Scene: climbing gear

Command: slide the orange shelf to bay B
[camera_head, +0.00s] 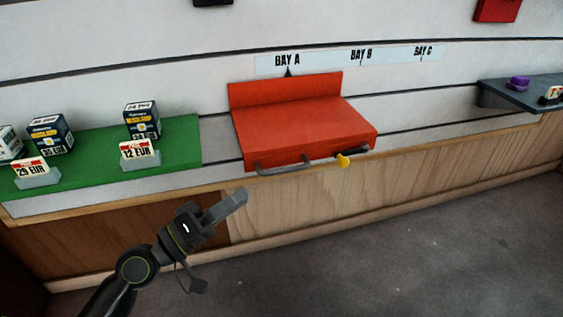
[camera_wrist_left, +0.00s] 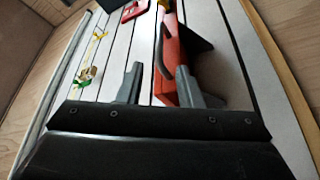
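The orange shelf (camera_head: 300,115) hangs on the slatted wall, with a grey bar handle (camera_head: 283,168) and a yellow knob (camera_head: 344,160) on its front edge. The black pointer (camera_head: 288,72) above it is under the BAY A label (camera_head: 287,60). The BAY B label (camera_head: 361,54) is further right. My left gripper (camera_head: 241,195) is below and left of the handle, apart from it. In the left wrist view its two fingers (camera_wrist_left: 158,68) stand apart with nothing gripped between them, and the shelf (camera_wrist_left: 168,65) shows beyond. My right gripper is not in view.
A green shelf (camera_head: 185,150) with boxes and price cards is to the left. A dark grey shelf (camera_head: 510,93) with small items is at the far right. The wall between the orange and grey shelves is clear. Wood panelling (camera_head: 300,205) runs below.

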